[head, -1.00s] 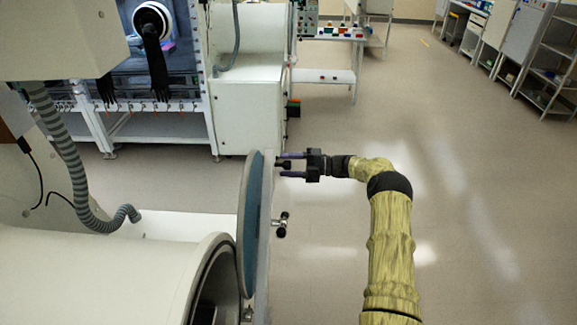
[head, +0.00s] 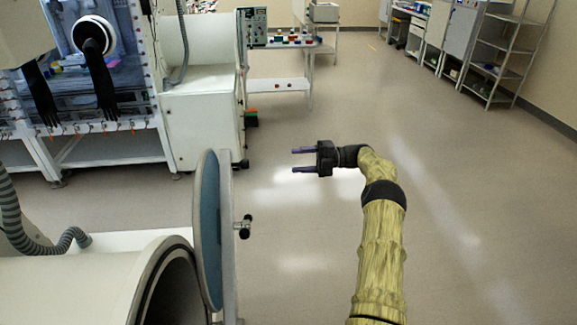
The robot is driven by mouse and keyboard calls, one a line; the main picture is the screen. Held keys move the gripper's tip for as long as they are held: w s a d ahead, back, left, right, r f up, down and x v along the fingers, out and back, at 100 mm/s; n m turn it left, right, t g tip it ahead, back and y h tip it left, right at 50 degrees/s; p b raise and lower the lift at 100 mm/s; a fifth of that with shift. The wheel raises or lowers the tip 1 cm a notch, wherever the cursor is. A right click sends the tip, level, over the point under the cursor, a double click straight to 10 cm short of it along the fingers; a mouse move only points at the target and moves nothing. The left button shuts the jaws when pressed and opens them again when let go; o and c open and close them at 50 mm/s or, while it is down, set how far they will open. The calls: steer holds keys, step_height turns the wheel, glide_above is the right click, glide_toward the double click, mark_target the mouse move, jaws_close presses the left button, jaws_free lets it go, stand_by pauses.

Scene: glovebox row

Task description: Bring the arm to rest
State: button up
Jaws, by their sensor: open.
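My gripper (head: 303,160) is at the end of my arm, which wears a yellow wrinkled sleeve. Its two purple fingers point left and stand apart, with nothing between them. It is over open floor, to the right of the round door (head: 208,230) and apart from it. The door stands open at the mouth of a white cylindrical chamber (head: 90,285) at the lower left. A black-knobbed handle (head: 243,227) sticks out from the door's right side.
A glovebox (head: 95,75) with black gloves stands at the back left, beside a white cabinet (head: 203,115). A small table (head: 280,87) with coloured items is behind. A metal shelf rack (head: 510,55) stands at the far right. The floor (head: 470,200) on the right is clear.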

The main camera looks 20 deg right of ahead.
steer(key=shift+d, duration=0.15)
stand_by(0.3)
steer(key=s+a+f+n+g+h, duration=0.1)
steer(key=s+a+n+g+h, duration=0.1)
steer(key=s+a+n+h, duration=0.45)
steer(key=s+a+f+n+g+h, duration=0.1)
steer(key=s+a+n+g+h, duration=0.15)
steer(key=a+n, duration=0.75)
steer(key=s+r+n+t+h, duration=0.1)
steer(key=s+n+t+h, duration=0.2)
steer(key=s+n, duration=2)
steer(key=s+h, duration=0.2)
steer(key=h, duration=0.3)
steer(key=shift+s+d+r+h, duration=0.2)
steer(key=shift+s+r+h, duration=0.05)
steer(key=shift+s+h, duration=0.05)
